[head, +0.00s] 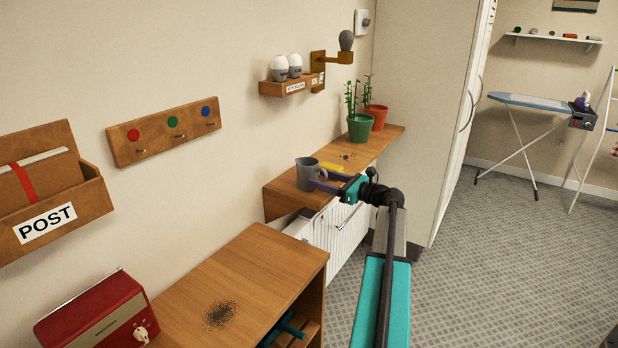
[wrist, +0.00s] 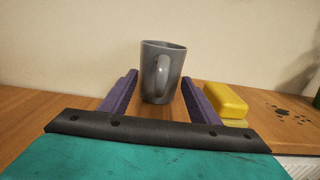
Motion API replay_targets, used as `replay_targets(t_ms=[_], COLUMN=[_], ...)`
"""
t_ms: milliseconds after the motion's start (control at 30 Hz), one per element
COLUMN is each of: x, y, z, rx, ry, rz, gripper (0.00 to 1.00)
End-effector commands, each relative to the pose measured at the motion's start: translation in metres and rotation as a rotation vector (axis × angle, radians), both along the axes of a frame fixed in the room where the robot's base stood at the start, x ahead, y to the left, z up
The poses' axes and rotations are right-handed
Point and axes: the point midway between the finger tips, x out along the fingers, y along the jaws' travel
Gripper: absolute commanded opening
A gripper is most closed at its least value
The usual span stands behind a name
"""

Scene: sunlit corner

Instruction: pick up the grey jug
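The grey jug (head: 306,171) stands upright on the wooden shelf above the radiator. In the wrist view the jug (wrist: 175,72) is straight ahead, with its handle turned toward me. My gripper (head: 318,179) is at the jug, coming from the right in the head view. Its two purple fingers are spread wide, and in the wrist view my gripper (wrist: 158,85) has one finger on each side of the jug's lower part. Gaps show between the fingers and the jug. How far the fingertips reach past the jug is hard to tell.
A yellow block (wrist: 226,100), perhaps a sponge, lies just right of the right finger. Dark crumbs (wrist: 293,110) are scattered farther right. A green plant pot (head: 360,127) and an orange pot (head: 377,116) stand farther along the shelf. The wall is close behind the jug.

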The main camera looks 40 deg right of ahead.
Motion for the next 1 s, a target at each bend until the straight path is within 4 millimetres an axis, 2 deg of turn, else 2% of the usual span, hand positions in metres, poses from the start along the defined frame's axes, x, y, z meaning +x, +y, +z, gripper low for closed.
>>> replay_targets(t_ms=[33, 67, 300, 1000], x=[-0.0001, -0.0001, 0.0, 0.0004], y=[0.0, 0.0, 0.0, 0.0004], z=[0.0, 0.0, 0.0, 0.0032], rx=[0.0, 0.0, 0.0, 0.0], ry=[0.0, 0.0, 0.0, -0.001], rz=[0.0, 0.0, 0.0, 0.001], gripper=[0.47, 0.42, 0.01, 0.0])
